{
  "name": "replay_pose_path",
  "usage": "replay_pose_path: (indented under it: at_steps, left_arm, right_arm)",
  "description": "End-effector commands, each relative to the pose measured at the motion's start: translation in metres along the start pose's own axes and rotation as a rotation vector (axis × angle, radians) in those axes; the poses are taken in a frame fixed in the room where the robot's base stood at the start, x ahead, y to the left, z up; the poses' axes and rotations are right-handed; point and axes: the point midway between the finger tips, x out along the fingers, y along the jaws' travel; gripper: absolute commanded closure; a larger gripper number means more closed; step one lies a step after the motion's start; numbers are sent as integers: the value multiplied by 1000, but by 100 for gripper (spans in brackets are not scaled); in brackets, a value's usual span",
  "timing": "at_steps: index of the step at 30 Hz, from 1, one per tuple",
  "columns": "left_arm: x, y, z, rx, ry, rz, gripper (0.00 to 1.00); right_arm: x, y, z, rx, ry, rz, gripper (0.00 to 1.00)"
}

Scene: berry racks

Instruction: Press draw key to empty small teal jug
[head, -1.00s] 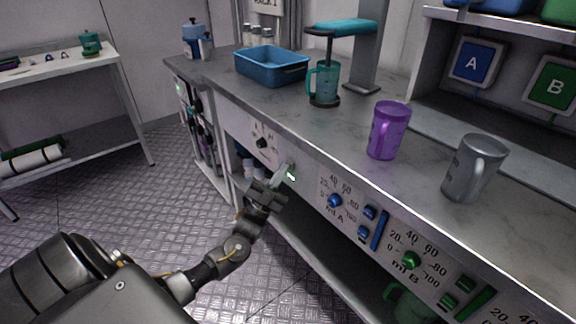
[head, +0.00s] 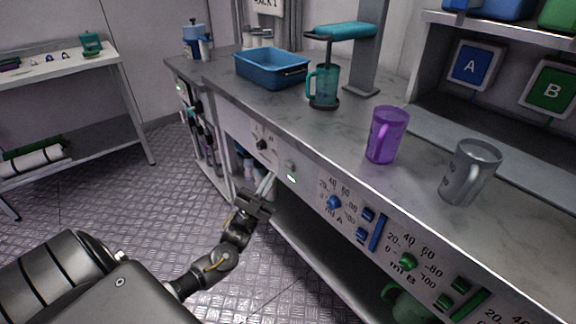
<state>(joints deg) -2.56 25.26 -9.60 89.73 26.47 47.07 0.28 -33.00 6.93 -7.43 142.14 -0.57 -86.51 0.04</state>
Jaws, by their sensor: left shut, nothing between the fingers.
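The small teal jug (head: 323,88) stands upright on a dark round base under the teal-topped dispenser arm (head: 345,31) on the grey counter. The jug's contents cannot be made out. My right gripper is not in view.
A purple mug (head: 387,134) and a grey mug (head: 470,171) stand on the counter to the right. A blue bin (head: 271,67) is left of the jug. A black knob (head: 262,144) and blue and green dials are on the front panel. The floor before it is clear.

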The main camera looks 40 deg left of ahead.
Motion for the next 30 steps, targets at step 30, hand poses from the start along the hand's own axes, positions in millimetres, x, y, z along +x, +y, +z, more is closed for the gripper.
replay_pose_path:
  at_steps: [30]
  left_arm:
    - [-16, -12, -12, 1, 0, 0, 100]
  right_arm:
    - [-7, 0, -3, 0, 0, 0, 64]
